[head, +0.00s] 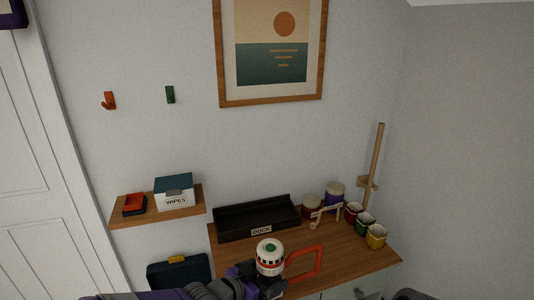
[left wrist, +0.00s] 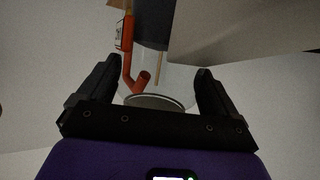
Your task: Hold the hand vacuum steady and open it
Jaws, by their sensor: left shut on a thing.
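The hand vacuum (head: 269,250) shows a round white top with a green centre and a dark-and-orange patterned band. An orange-red loop handle (head: 318,263) shows at its right. My left gripper (head: 264,284) comes in from the lower left and is shut on the hand vacuum, just below the white top. In the left wrist view, the two black fingers (left wrist: 155,78) stand on either side of the vacuum's clear, grey-rimmed part (left wrist: 153,101), with an orange piece beyond it. Much of the vacuum's lower body is hidden by my gripper. My right gripper is not in view.
A wooden desk (head: 352,264) holds a black tray marked DOCK (head: 258,231), jars (head: 334,191), a small wooden stand (head: 326,214) and several coloured cups (head: 376,236). A wall shelf (head: 152,213) at left holds a wipes box (head: 174,193) and a red-black tray (head: 134,205).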

